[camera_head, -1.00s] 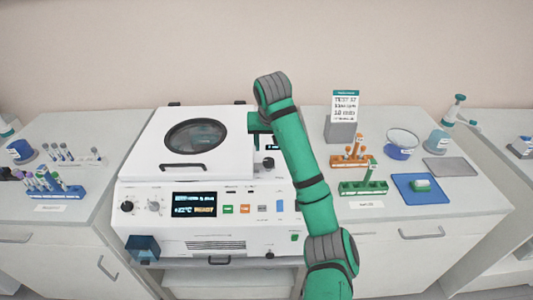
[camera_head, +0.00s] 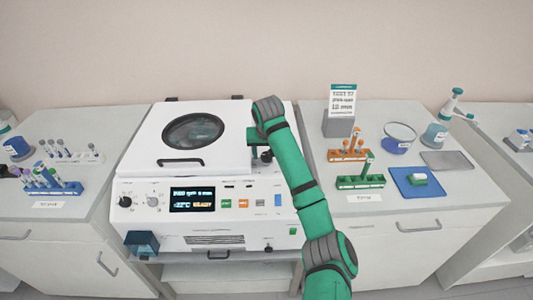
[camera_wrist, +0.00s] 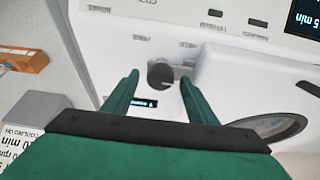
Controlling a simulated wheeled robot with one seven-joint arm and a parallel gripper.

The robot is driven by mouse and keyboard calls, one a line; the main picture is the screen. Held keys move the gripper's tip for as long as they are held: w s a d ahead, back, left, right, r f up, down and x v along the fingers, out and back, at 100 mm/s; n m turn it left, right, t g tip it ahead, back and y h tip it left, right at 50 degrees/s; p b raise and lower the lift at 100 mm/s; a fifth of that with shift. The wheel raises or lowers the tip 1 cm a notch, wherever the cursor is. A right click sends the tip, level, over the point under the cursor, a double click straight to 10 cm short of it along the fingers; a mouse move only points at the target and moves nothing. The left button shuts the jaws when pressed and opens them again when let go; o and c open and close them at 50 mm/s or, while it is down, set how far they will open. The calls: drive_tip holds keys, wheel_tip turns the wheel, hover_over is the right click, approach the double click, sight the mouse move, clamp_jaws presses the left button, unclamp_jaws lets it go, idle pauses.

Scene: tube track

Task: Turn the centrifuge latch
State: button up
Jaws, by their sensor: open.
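The white centrifuge (camera_head: 235,218) stands on the counter with its lid (camera_head: 190,158) down. The lid has a round window and a dark front handle. A dark round latch knob (camera_head: 266,156) sits on the top, right of the lid, partly hidden by my arm. In the wrist view the knob (camera_wrist: 160,75) shows with a small grey lever beside it. My gripper (camera_wrist: 160,79) is open, with one green finger on each side of the knob in that picture. I cannot tell whether the fingers touch it. In the head view my arm hides most of the gripper.
The front panel has a lit display (camera_head: 193,199), knobs and coloured buttons. On the right counter are an orange rack (camera_head: 348,155), a green rack (camera_head: 360,182), a blue mat (camera_head: 408,190) and a sign (camera_head: 341,101). A blue tube rack (camera_head: 50,189) stands at left.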

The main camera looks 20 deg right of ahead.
drive_tip(key=shift+c, duration=0.7)
drive_tip(key=c, duration=0.9)
drive_tip(key=n+y, duration=0.1)
drive_tip(key=n, duration=0.3)
drive_tip(key=shift+d+n+y, duration=0.1)
drive_tip(key=shift+n+y, duration=0.2)
drive_tip(key=shift+y, duration=0.1)
drive_tip(key=n, duration=0.2)
drive_tip(key=n+y, duration=0.1)
drive_tip(key=n, duration=0.1)
drive_tip(key=shift+w+d+n+y, duration=0.1)
drive_tip(key=shift+d+n+y, duration=0.05)
drive_tip(key=shift+n+y, duration=0.15)
drive_tip(key=n, duration=0.2)
drive_tip(key=n+g+y, duration=0.1)
drive_tip(key=n, duration=0.1)
drive_tip(key=shift+w+d+r+n, duration=0.1)
drive_tip(key=shift+n, duration=0.2)
drive_tip(key=shift+w+n+g+y, duration=0.1)
drive_tip(key=shift+n+g+y, duration=0.3)
drive_tip(key=shift+n, duration=0.65)
drive_tip(key=shift+n+g+y, duration=0.1)
drive_tip(key=shift+n+g, duration=0.5)
drive_tip(key=shift+n, duration=0.45)
drive_tip(key=shift+d, duration=0.1)
